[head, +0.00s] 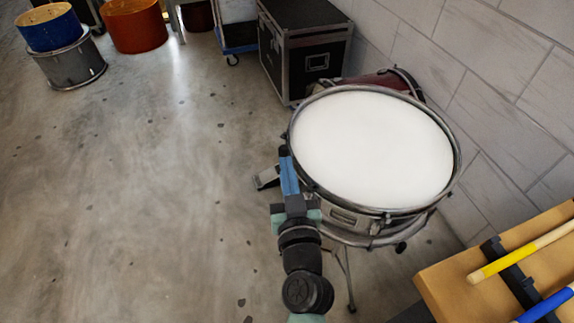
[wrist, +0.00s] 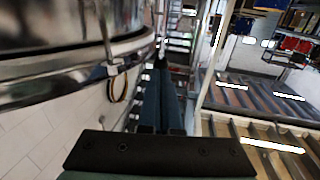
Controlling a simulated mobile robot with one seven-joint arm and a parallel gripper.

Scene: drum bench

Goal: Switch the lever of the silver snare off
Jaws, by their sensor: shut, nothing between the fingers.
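The silver snare (head: 352,217) stands on a stand in the head view, with a broad white drumhead on top. Its shiny shell and lower rim (wrist: 60,90) fill the upper left of the wrist view. My gripper (head: 287,158) is at the left side of the snare, its blue fingers pointing away from me along the shell. In the wrist view my gripper (wrist: 160,72) is shut and empty, just right of the rim. I cannot tell whether the fingers touch the drum. I cannot make out the lever or its position in either view.
A black road case (head: 305,55) and a dark red drum (head: 388,80) stand behind the snare, by the block wall. A wooden bench with drumsticks (head: 520,250) is at the lower right. Blue and orange drums (head: 135,25) are at the far left. The floor at left is clear.

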